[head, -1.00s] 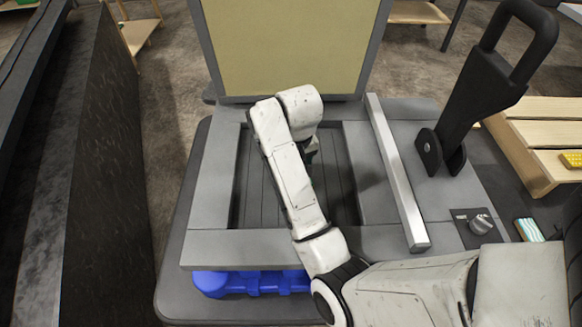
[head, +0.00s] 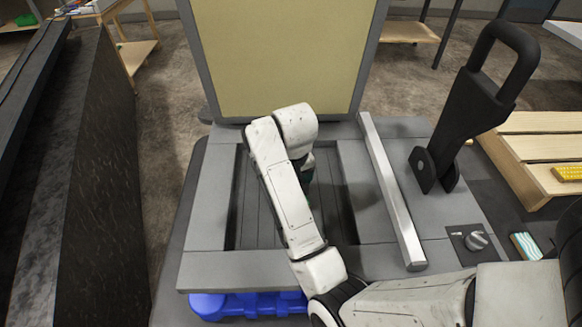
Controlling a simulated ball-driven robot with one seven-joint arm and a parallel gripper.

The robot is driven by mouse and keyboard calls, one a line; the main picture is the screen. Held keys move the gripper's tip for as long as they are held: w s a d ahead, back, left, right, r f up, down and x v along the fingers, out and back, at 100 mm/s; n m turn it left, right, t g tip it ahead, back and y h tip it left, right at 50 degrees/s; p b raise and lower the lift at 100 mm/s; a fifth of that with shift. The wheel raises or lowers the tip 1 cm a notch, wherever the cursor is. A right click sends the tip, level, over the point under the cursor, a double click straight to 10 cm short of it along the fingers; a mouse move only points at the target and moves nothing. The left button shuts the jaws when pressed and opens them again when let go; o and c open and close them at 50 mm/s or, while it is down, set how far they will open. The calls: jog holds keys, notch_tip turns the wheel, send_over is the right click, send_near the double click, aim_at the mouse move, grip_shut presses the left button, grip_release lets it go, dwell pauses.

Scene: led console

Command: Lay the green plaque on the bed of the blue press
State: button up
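The press (head: 205,215) is a grey frame with blue parts (head: 245,305) under its front edge. Its bed (head: 255,215) is a dark, grooved recess inside the frame. My arm reaches over the bed from the lower right. My gripper (head: 306,185) points down over the bed's middle and is mostly hidden behind my own wrist and forearm. A small dark green patch shows beside the forearm; I cannot tell if it is the green plaque. The fingers and anything between them are hidden.
A tan panel (head: 285,55) stands upright behind the bed. A metal bar (head: 392,190), a black lever (head: 475,110) and a knob (head: 476,240) are at right. A striped teal-and-white piece (head: 525,246) lies near the knob. A yellow piece (head: 568,173) lies on a slatted wooden rack (head: 540,148).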

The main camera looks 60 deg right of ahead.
jog(key=r+p, duration=0.1)
jog(key=r, duration=0.1)
jog(key=r+p, duration=0.2)
jog(key=shift+s+a+r, duration=0.15)
jog(key=shift+s+r, duration=0.05)
jog(key=shift+r, duration=0.05)
jog(key=shift+w, duration=0.1)
jog(key=shift+r, duration=0.6)
jog(key=shift+a+r, duration=0.1)
jog(key=shift+r, duration=0.2)
jog(key=shift+s+a+r, duration=0.1)
jog(key=shift+s+r, duration=0.15)
jog(key=shift+r, duration=0.95)
jog(key=shift+s+r, duration=0.25)
jog(key=shift+r, duration=0.9)
